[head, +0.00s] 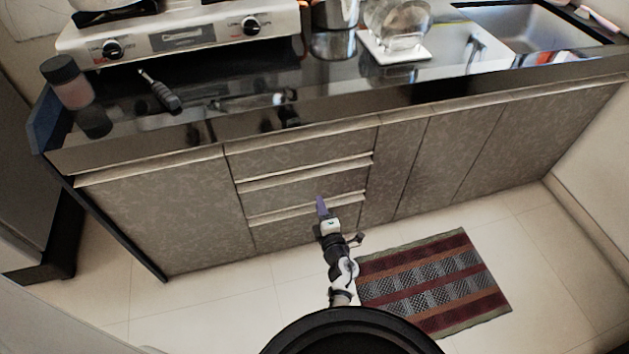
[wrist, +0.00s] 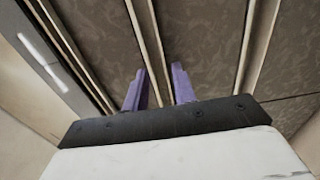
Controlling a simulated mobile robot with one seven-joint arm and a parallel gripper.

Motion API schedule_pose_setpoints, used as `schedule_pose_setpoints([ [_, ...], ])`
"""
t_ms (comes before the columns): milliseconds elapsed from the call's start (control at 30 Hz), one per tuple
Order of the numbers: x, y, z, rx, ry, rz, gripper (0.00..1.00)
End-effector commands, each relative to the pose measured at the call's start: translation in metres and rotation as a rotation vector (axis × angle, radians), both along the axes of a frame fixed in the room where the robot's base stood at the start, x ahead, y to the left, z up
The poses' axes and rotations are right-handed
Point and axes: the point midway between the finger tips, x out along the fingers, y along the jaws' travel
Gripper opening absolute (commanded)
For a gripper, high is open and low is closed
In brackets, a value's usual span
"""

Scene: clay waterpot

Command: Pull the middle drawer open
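The middle drawer (head: 285,195) is a patterned grey-brown front with a pale strip along its top edge. It looks shut, in a stack of 3 drawers in the middle of the cabinet. My gripper (head: 321,203) reaches towards the lower part of this front in the head view, close to the pale strip below it. In the wrist view my gripper (wrist: 157,75) has its two purple fingers apart, with a pale drawer strip (wrist: 147,40) running between them. I cannot tell if the fingers touch it, or which drawer it belongs to.
The top drawer (head: 295,155) and bottom drawer (head: 285,234) look shut. Cabinet doors (head: 175,215) flank the stack. A striped mat (head: 435,282) lies on the tiled floor at right. The black counter (head: 225,92) above holds a stove (head: 180,35) and a jar (head: 68,82).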

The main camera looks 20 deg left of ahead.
Motion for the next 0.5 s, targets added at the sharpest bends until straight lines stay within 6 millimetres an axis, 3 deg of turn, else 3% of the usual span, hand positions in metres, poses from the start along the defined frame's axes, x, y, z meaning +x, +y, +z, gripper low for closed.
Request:
schedule_pose_setpoints([
  [300, 0.058, 0.039, -0.002, 0.002, -0.002, 0.002, 0.27],
  [500, 0.080, 0.054, -0.001, 0.002, -0.001, 0.000, 0.27],
])
